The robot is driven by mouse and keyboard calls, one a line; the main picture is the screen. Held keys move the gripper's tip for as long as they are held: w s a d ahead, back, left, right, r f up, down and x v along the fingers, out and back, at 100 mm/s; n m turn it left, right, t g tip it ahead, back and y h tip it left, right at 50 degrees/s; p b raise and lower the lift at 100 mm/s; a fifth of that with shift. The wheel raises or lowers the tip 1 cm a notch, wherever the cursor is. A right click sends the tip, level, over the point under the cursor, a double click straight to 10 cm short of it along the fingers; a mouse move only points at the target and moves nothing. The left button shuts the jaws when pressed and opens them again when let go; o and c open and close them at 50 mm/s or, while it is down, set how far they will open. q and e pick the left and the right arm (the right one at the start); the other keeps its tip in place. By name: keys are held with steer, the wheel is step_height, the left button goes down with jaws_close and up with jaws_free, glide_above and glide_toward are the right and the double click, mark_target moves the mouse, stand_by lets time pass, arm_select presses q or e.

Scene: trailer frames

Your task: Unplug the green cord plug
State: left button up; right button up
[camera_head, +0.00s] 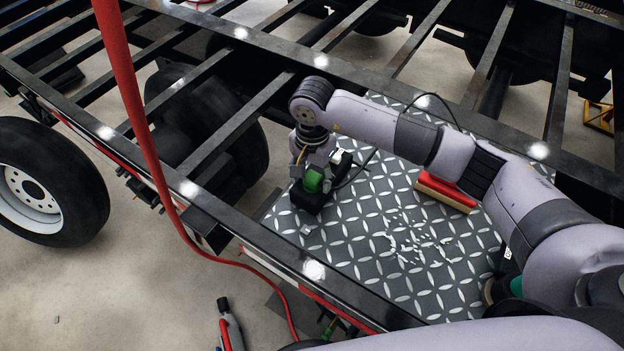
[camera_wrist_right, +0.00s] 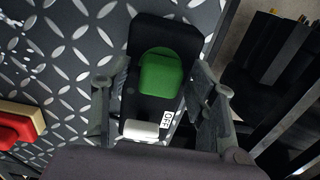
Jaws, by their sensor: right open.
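The green plug (camera_head: 313,181) sits in a black socket box (camera_head: 308,201) on the diamond-plate platform. In the right wrist view the green plug (camera_wrist_right: 160,75) is rounded and seated in the black box (camera_wrist_right: 165,33). A white switch (camera_wrist_right: 140,129) with a label reading OFF is beside it. My right gripper (camera_head: 315,165) is over the box, pointing down. In the wrist view its open fingers (camera_wrist_right: 158,92) stand on either side of the box and plug, with a gap visible. I cannot tell whether they touch the box. My left gripper is not in view.
The diamond-plate platform (camera_head: 375,235) lies across dark trailer frame beams (camera_head: 235,125). A red and tan block (camera_head: 445,190) and white scraps (camera_head: 415,243) lie on it. A red hose (camera_head: 150,150) hangs at the left. A wheel (camera_head: 45,185) stands on the floor.

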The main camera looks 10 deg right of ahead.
mark_target(312, 176)
steer(key=shift+c, duration=0.5)
jaws_close()
stand_by(0.3)
steer(key=shift+r, duration=0.15)
steer(key=shift+r+p, duration=0.85)
steer(key=shift+r, duration=2.05)
